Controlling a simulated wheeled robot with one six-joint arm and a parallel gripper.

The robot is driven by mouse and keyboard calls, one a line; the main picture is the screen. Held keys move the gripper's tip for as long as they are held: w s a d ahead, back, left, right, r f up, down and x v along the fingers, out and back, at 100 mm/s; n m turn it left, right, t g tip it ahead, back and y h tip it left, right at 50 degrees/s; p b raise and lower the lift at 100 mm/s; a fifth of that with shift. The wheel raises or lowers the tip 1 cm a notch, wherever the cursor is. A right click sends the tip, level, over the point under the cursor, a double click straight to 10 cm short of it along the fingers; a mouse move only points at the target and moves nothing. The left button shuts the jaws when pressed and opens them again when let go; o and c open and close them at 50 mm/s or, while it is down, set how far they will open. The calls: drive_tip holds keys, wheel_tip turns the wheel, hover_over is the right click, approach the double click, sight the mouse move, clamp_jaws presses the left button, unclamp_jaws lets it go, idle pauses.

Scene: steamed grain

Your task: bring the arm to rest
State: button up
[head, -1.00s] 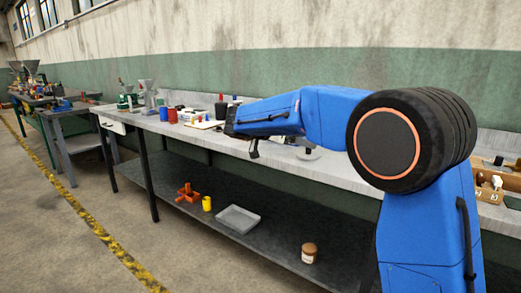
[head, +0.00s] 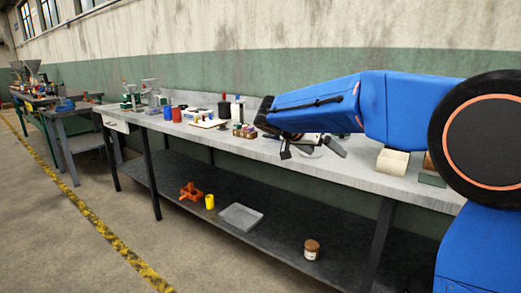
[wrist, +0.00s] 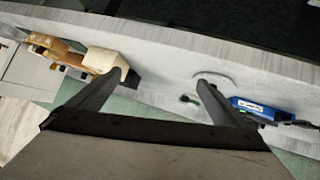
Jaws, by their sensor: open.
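My blue arm reaches from the right of the head view leftward over the long grey workbench (head: 370,178). My gripper (head: 312,151) hangs at its end above the bench top, its two dark fingers spread. In the wrist view my gripper (wrist: 158,80) is open, with nothing between its fingers but pale bench surface, a thin dark curved line and a small dark item. Whether either finger touches anything cannot be told.
A cream block (head: 392,162) lies on the bench right of my gripper. Cups, bottles and a small crate (head: 244,131) stand to its left. The lower shelf (head: 270,240) holds an orange part, a yellow cup, a grey tray (head: 240,217) and a jar (head: 311,250). Floor at left is clear.

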drive_tip(key=s+d+f+n+g+y, duration=0.1)
drive_tip(key=s+d+f+y, duration=0.15)
drive_tip(key=s, duration=0.55)
drive_tip(key=s+d+f+n+y, duration=0.1)
drive_tip(key=s+d+f+n, duration=0.1)
drive_tip(key=s+d, duration=0.35)
drive_tip(key=s+d+f+n+g+y, duration=0.1)
drive_tip(key=s+d+f, duration=0.1)
drive_tip(key=s, duration=0.7)
drive_tip(key=s+a+f+n+y, duration=0.1)
drive_tip(key=s+f, duration=0.4)
drive_tip(key=s, duration=0.5)
drive_tip(key=s+f+n+y, duration=0.3)
drive_tip(key=s+f, duration=0.3)
drive_tip(key=s, duration=0.4)
drive_tip(key=shift+a+t+y, duration=0.35)
drive_tip(key=shift+t+y, duration=0.05)
drive_tip(key=shift+y, duration=0.05)
